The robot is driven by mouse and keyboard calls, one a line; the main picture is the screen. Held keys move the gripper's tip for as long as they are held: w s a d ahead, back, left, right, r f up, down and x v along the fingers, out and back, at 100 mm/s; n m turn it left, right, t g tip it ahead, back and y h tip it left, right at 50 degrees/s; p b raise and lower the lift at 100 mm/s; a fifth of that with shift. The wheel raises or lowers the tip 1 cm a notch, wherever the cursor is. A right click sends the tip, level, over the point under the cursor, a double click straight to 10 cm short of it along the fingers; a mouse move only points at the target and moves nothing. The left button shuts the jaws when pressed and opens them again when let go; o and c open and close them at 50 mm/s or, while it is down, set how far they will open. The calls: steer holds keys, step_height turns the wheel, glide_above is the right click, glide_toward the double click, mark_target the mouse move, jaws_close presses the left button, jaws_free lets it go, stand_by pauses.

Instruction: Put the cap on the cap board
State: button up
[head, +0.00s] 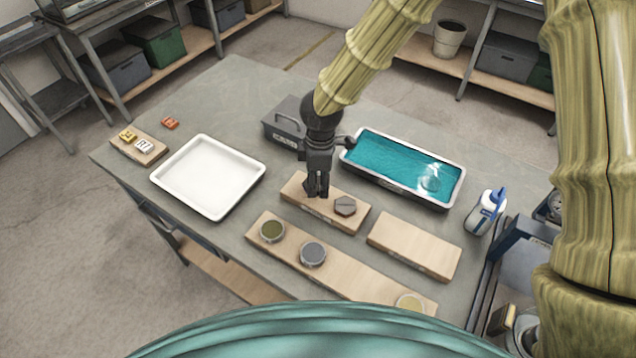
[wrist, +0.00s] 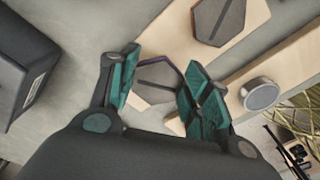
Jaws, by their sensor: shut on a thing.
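My gripper (head: 318,190) points down over the left part of a wooden board (head: 292,192) in the middle of the table. Its fingers are shut on a dark grey hexagonal cap (wrist: 152,82), which shows between them in the wrist view; the fingers hide part of it. I cannot tell whether this cap still touches the board. A second hexagonal cap (head: 345,206) lies flat on the same board, to the right of the gripper; it also shows in the wrist view (wrist: 217,20). A bare wooden board (head: 415,247) lies to the right. I cannot read the board labels.
A teal-filled tray (head: 400,165) and a dark toolbox (head: 285,122) stand behind. A white tray (head: 205,212) is left, a bottle (head: 486,212) right.

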mark_target(319, 183)
steer(key=shift+f+p, duration=0.3)
steer(key=shift+f, duration=0.9)
steer(key=shift+f, duration=0.15)
steer(key=o, duration=1.2)
step_height(319, 183, up, 12)
steer(key=shift+d+r+b, duration=0.1)
steer(key=shift+d+b, duration=0.05)
steer(key=shift+b, duration=1.05)
